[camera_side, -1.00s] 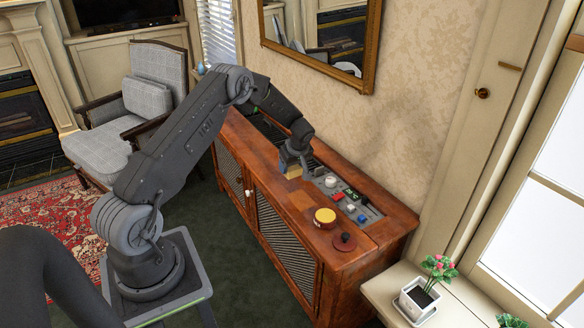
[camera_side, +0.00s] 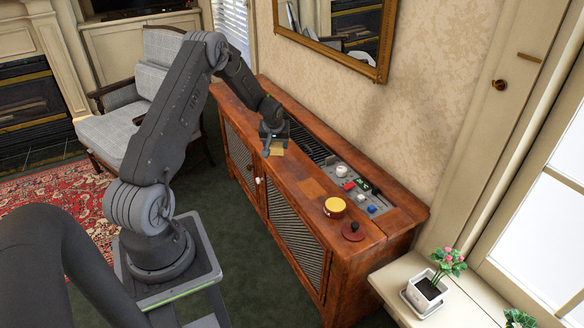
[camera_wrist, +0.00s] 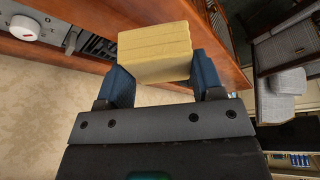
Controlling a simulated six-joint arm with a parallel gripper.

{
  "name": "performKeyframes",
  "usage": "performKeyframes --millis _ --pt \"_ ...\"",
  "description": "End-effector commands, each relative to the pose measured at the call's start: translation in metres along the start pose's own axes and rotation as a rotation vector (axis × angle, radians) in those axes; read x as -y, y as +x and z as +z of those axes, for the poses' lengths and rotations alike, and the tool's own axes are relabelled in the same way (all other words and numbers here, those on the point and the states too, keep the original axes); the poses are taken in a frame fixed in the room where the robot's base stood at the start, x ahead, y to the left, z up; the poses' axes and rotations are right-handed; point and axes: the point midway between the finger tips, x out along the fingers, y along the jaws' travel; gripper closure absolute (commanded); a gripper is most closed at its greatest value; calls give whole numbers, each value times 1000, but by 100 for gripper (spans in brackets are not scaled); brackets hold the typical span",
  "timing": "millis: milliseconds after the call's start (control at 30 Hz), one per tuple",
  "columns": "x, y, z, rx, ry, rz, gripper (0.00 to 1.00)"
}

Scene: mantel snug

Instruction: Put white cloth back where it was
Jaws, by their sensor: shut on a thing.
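My gripper (camera_side: 273,138) is over the wooden cabinet's top, towards its front edge. It is shut on a pale yellow, folded, layered block-like thing (camera_side: 277,151). In the wrist view this folded thing (camera_wrist: 155,52) sits between the two blue fingers of my gripper (camera_wrist: 163,78), with stacked layers showing. It looks yellow rather than white, and I see no plainly white cloth. I cannot tell whether its underside touches the cabinet top.
The wooden cabinet (camera_side: 312,188) has a grey control panel (camera_side: 352,190) set into its top. A yellow round knob (camera_side: 334,206) and a dark red knob (camera_side: 353,231) stand near its right end. A potted plant (camera_side: 432,285) is at lower right.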

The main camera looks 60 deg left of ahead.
Motion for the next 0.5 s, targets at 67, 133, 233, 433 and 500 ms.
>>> performKeyframes --millis 67,133,233,433,500 --pt "15 -2 -6 -1 38 17 58" --pt "26 -3 -10 -1 75 32 58" --pt "39 -4 -15 0 119 50 58" --pt "59 -7 -21 -2 179 74 58" --pt "63 -7 -22 -1 193 79 58"
